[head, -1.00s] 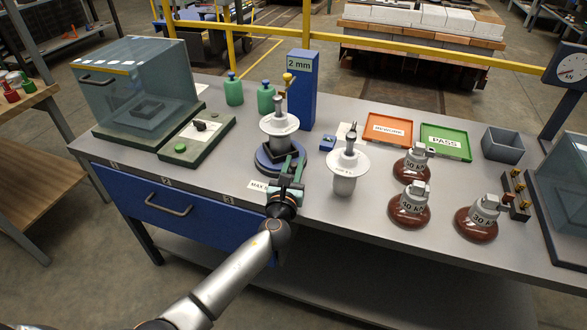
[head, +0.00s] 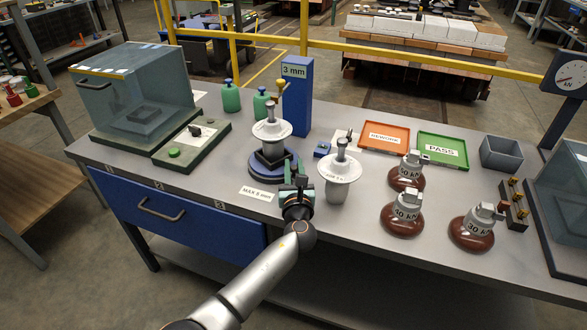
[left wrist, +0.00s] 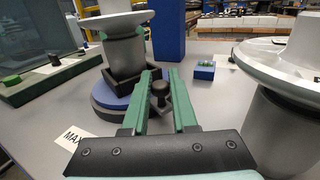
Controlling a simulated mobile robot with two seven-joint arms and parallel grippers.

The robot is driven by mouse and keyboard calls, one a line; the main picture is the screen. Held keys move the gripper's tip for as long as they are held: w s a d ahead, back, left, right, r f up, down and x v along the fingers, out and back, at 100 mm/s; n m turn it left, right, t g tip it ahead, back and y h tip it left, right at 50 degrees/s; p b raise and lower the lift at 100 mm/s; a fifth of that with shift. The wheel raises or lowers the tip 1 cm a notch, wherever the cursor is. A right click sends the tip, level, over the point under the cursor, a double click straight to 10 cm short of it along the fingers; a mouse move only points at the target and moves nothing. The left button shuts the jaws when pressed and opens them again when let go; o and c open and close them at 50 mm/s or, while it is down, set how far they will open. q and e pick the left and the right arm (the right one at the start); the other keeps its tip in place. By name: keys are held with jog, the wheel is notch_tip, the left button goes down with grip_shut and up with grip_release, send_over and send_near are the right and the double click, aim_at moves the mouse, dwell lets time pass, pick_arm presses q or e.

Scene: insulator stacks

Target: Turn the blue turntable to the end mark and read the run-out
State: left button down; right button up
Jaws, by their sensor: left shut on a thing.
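The blue turntable (head: 259,172) is a low round disc on the bench, with a black square holder and a white insulator (head: 271,131) on top. A tall blue gauge post (head: 298,108) behind it shows "3 mm"; a yellow-topped probe (head: 281,84) is beside the insulator. A "MAX 8 mm" label (head: 256,193) lies in front. My left gripper (head: 295,172) is at the turntable's front right edge. In the left wrist view, its green fingers (left wrist: 162,84) are shut on the black knob (left wrist: 160,98) beside the disc. The end mark cannot be made out. My right gripper is out of view.
A second white insulator (head: 340,170) stands close right of my left gripper. Several brown insulators (head: 401,221) stand farther right. Orange REWORK (head: 384,137) and green PASS (head: 442,149) trays lie behind. A small blue block (head: 322,150) sits near the post.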

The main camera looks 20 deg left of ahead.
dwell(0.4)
pick_arm(q)
jog(key=c, duration=0.7)
grip_release()
jog(key=p+v, duration=0.1)
jog(key=v, duration=1.1)
jog(key=shift+s+d, duration=0.15)
jog(key=shift+s, duration=0.05)
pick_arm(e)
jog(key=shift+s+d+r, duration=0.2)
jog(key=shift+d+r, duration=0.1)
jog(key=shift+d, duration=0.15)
